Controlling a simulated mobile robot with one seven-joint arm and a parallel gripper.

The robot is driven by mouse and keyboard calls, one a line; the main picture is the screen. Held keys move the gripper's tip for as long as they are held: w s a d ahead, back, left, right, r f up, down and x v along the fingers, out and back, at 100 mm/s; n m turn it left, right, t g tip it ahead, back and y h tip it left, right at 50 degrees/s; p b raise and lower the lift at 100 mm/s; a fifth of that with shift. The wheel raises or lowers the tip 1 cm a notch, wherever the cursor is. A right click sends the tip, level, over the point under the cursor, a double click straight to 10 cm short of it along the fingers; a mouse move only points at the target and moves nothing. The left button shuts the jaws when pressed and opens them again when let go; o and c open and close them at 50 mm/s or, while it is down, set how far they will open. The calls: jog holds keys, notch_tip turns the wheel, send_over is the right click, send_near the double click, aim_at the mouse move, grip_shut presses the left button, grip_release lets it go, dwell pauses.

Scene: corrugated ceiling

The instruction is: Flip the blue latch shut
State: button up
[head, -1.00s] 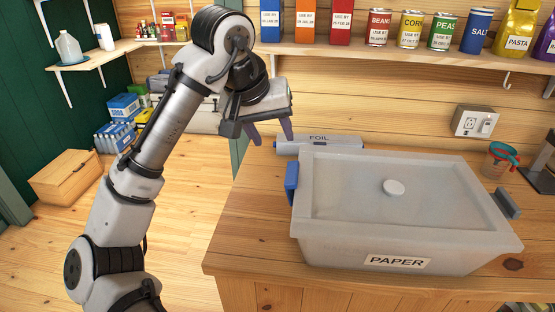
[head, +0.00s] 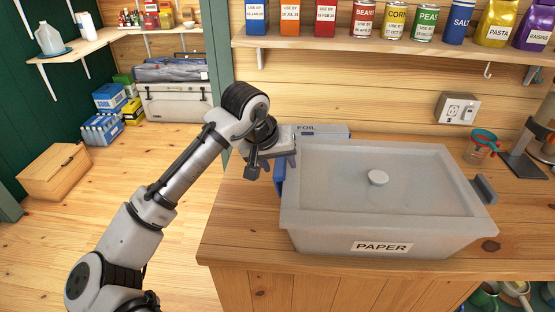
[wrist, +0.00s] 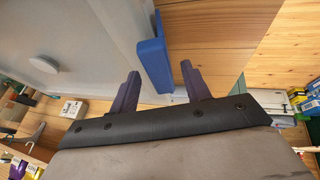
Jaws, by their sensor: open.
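The blue latch (head: 279,176) is on the left side of the lidded grey box labelled PAPER (head: 380,247). My gripper (head: 268,170) hides part of it in the head view. In the wrist view the blue latch (wrist: 153,62) stands out along the box's edge. My gripper (wrist: 160,68) is open, with one dark finger on each side of the latch's near end. Nothing is gripped, and I cannot tell whether a finger touches the latch. The pale lid (head: 335,185) with a round knob lies on the box.
A foil box (head: 322,130) lies behind the box, close to my gripper. A grey latch (head: 485,189) is on the box's right side. A measuring cup (head: 481,146) stands at the right. A shelf of cans and packets (head: 400,50) runs above. The counter's front left is clear.

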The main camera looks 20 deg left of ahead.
jog(key=c, duration=1)
jog(key=shift+w+d+y, duration=0.2)
jog(key=shift+d+y, duration=0.35)
jog(key=shift+y, duration=0.05)
jog(key=shift+w+d+m+g+y, duration=0.1)
jog(key=shift+d+m+g+y, duration=0.3)
jog(key=shift+y, duration=0.4)
jog(key=o, duration=1)
